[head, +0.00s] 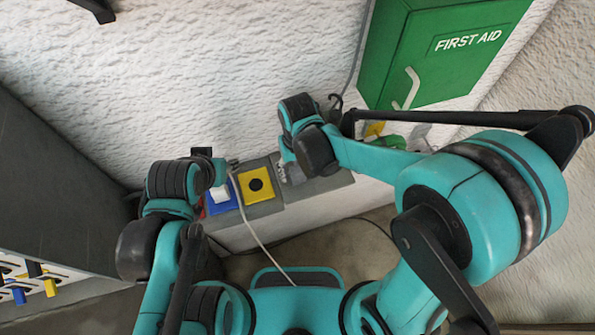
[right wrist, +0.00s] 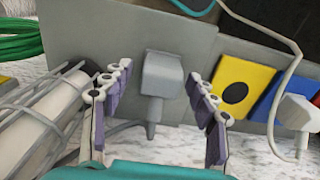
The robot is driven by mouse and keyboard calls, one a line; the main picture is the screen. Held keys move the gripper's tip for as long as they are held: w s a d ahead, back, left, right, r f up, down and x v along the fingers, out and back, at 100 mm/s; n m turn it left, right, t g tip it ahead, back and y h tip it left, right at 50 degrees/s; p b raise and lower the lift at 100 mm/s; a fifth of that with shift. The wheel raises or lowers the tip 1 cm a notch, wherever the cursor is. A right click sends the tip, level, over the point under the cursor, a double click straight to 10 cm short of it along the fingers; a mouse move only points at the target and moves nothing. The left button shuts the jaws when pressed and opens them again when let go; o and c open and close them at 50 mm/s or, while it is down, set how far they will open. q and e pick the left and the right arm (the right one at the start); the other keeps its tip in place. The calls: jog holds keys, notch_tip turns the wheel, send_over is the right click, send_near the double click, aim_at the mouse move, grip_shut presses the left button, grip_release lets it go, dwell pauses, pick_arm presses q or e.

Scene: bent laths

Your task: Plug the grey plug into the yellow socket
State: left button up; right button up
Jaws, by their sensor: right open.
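The grey plug (right wrist: 162,75) rests against a grey surface in the right wrist view, its cord end toward the bottom. My right gripper (right wrist: 158,80) is open, with one finger on each side of the plug and a gap visible on both sides. In the head view the right gripper (head: 285,168) is over the ledge and mostly hides the plug. The yellow socket (head: 257,184), with a dark round recess, is just left of it; it also shows in the right wrist view (right wrist: 240,72). My left gripper (head: 215,172) is by the blue socket, its fingers unclear.
A blue socket (head: 222,204) holding a white plug (right wrist: 296,112) adjoins the yellow one; its pale cable crosses the ledge front. A white cylinder in wire (right wrist: 42,112) and a green coil (right wrist: 14,42) lie on the plug's other side. A green first aid cabinet (head: 440,55) hangs above.

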aim_at(299, 170)
jog(key=c, duration=1.2)
jog(key=shift+r, duration=0.15)
jog(key=shift+r, duration=0.3)
jog(key=r, duration=0.1)
jog(key=r+p, duration=0.1)
jog(key=r, duration=0.2)
jog(key=shift+s+d, duration=0.2)
jog(key=shift+s, duration=0.05)
jog(key=s+d+r+p, duration=0.1)
jog(key=s+d+r, duration=0.1)
jog(key=s, duration=0.1)
jog(key=s+d+r, duration=0.2)
jog(key=s+d+r+p, duration=0.1)
jog(key=s+d+r, duration=0.1)
jog(key=s, duration=0.1)
jog(key=shift+s+d+r+p, duration=0.1)
jog(key=shift+s+d+p, duration=0.25)
jog(key=shift+d, duration=0.05)
